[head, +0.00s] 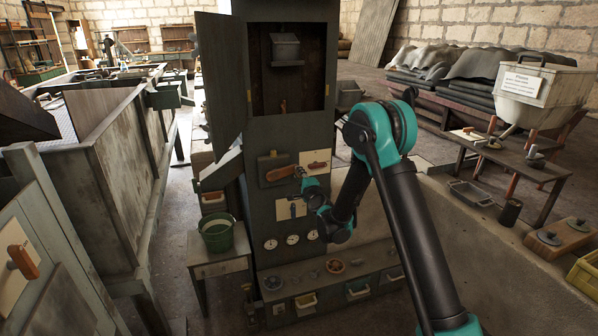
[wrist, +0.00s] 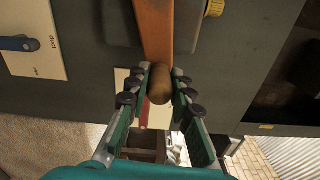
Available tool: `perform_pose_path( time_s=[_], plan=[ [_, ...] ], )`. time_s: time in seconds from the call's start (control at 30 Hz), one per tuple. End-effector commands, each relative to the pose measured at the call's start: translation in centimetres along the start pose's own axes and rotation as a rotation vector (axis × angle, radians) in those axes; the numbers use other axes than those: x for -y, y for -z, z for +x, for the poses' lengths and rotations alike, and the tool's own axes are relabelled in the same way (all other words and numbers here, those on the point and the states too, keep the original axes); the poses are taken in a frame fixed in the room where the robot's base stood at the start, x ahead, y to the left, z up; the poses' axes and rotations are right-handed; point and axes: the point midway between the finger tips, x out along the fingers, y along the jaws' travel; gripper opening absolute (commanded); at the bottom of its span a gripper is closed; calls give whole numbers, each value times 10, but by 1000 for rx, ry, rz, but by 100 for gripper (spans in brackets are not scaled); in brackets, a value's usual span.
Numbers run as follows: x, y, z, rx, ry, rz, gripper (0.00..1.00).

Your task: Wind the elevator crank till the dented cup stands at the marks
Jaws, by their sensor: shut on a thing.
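The dark elevator cabinet (head: 262,135) stands upright with its tall door (head: 222,85) swung open to the left. A grey metal cup (head: 286,48) hangs high in the opening; I cannot make out a dent. Small yellow spots (head: 327,90) show at the opening's lower sides; I cannot tell whether they are the marks. The crank has an orange arm (head: 276,176) on the cabinet front below the opening. In the wrist view the orange arm (wrist: 155,30) ends in a brown wooden knob (wrist: 160,85). My gripper (head: 301,173) is shut on this knob, a finger on each side (wrist: 161,92).
Labelled plates with a red handle (head: 317,166) and a blue handle (head: 292,208) sit close to the crank. Gauges (head: 292,239) are below. A green bucket (head: 217,234) stands on a small table at left. A cluttered bench (head: 520,160) is at right.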

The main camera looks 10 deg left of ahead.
Motion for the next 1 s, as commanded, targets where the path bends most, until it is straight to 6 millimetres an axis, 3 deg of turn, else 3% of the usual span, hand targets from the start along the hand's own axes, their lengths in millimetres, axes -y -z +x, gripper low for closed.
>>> perform_pose_path(
  time_s=[0.43, 1.0],
  plan=[
    [-21, 2, 0, 1, 0, 250, 0],
    [-25, 1, 0, 1, 0, 295, 0]
  ],
)
